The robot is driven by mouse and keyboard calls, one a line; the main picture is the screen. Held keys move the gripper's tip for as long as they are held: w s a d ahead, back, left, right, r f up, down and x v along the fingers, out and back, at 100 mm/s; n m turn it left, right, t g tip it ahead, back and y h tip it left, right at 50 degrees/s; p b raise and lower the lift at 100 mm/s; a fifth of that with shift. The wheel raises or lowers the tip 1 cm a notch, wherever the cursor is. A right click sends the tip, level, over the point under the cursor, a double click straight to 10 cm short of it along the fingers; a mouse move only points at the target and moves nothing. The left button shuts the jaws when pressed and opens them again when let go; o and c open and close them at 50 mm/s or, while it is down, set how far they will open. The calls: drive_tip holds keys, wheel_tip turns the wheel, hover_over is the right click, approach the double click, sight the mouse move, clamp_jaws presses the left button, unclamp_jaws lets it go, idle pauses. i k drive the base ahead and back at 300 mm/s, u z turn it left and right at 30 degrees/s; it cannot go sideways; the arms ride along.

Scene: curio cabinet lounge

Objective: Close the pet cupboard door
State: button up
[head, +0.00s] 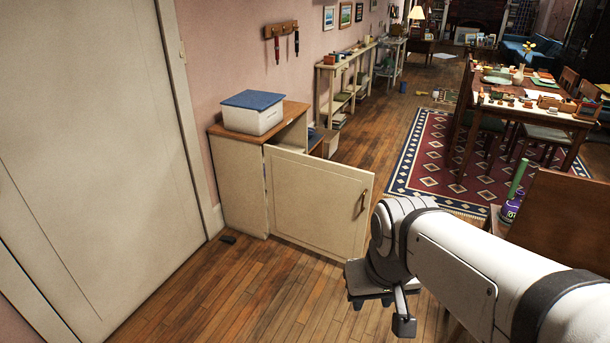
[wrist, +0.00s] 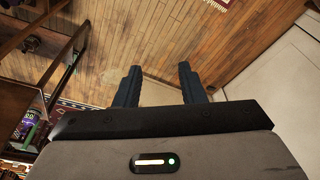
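The pet cupboard (head: 236,180) is a cream cabinet with a wooden top against the pink wall in the head view. Its cream panel door (head: 312,200) stands wide open, swung out to the right, with a brass handle (head: 363,202) near its free edge. My gripper (head: 387,308) is low over the floor, to the right of the door's free edge and apparently apart from it. In the wrist view my gripper (wrist: 160,88) has its two dark fingers spread with a gap between them. A pale surface shows beyond the gap; I cannot tell what it is.
A white bin with a blue lid (head: 253,112) sits on the cupboard. A small dark object (head: 228,239) lies on the floor by its base. A patterned rug (head: 430,165) and dining table (head: 540,115) are at right. Wooden floor (head: 220,295) in front is mostly clear.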

sight(320, 206)
drive_tip(key=z, duration=0.4)
drive_tip(key=i, duration=1.5)
drive_tip(key=u, duration=0.5)
